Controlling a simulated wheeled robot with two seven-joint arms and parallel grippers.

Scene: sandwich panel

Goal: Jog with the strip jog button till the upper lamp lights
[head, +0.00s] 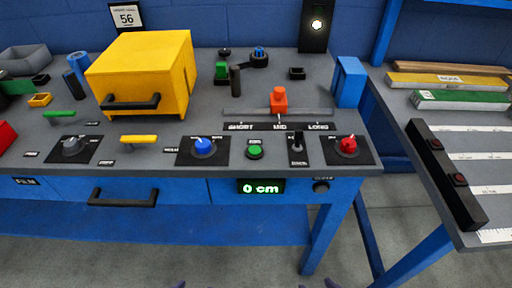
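A green round button (254,152) sits on a small black plate at the front of the bench top. I cannot read which control is the strip jog button. A black lamp panel (311,43) stands at the back, with one white lamp (317,25) glowing; its top is cut off by the frame. Small dark tips at the bottom edge, left (179,284) and right (332,283), seem to be my grippers, far from all controls.
A yellow box (145,75) with a black handle stands at the back left. A blue knob (203,147), a toggle switch (297,147) and a red knob (348,145) flank the green button. An orange slider (279,99) stands near MID. The display (261,187) reads 0 cm.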

